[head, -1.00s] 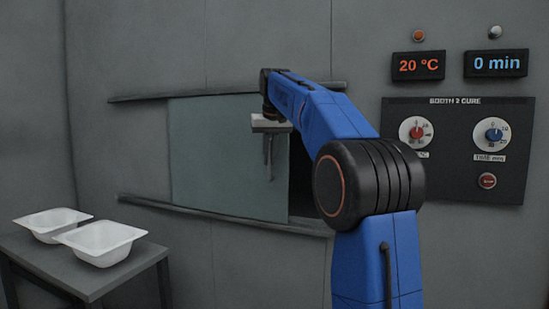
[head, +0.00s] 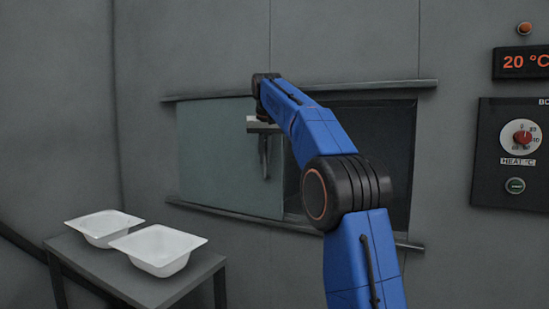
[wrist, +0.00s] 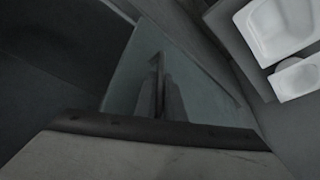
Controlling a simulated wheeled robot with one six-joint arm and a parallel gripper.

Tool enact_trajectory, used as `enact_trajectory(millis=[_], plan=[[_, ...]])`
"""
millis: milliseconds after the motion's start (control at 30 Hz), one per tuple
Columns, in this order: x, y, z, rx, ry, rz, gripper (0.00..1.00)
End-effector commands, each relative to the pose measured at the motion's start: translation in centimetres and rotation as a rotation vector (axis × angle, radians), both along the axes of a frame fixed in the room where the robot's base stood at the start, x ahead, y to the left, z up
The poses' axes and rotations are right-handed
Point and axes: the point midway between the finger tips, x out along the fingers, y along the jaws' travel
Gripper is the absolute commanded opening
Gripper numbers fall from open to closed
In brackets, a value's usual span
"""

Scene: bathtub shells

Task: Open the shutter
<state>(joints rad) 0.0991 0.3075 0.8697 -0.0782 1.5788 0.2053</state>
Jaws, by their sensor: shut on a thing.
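The shutter (head: 215,155) is a grey-green sliding panel between an upper rail (head: 210,96) and a lower rail (head: 225,213) on the wall. It covers the left part of the opening. The dark opening (head: 385,150) shows to its right, behind my arm. A vertical handle (head: 265,155) stands near the shutter's right edge. My gripper (head: 264,140) is shut on the handle, though its fingertips are small here. In the wrist view, the fingers (wrist: 160,95) are together at the handle, with the shutter (wrist: 130,75) behind.
Two white tub shells (head: 160,248) (head: 105,226) stand on a dark table (head: 80,262) at lower left. A control panel (head: 510,165) with a red-marked dial (head: 522,138) is at right, below a 20 °C display (head: 522,62).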

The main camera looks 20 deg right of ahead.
Motion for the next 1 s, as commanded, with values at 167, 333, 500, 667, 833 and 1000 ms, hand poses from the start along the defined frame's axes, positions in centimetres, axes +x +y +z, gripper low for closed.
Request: enact_trajectory(millis=[167,333,500,667,833,1000], plan=[[1.02,0.80,0.10,-0.001,-0.003,0.000,0.00],[1.28,1.00,0.12,-0.001,-0.003,0.000,0.00],[1.28,0.99,0.12,-0.001,-0.003,0.000,0.00],[1.26,0.97,0.11,-0.001,-0.003,0.000,0.17],[1.25,0.98,0.07,0.000,-0.001,0.000,0.17],[1.02,1.00,0.25,0.000,-0.001,0.000,0.17]])
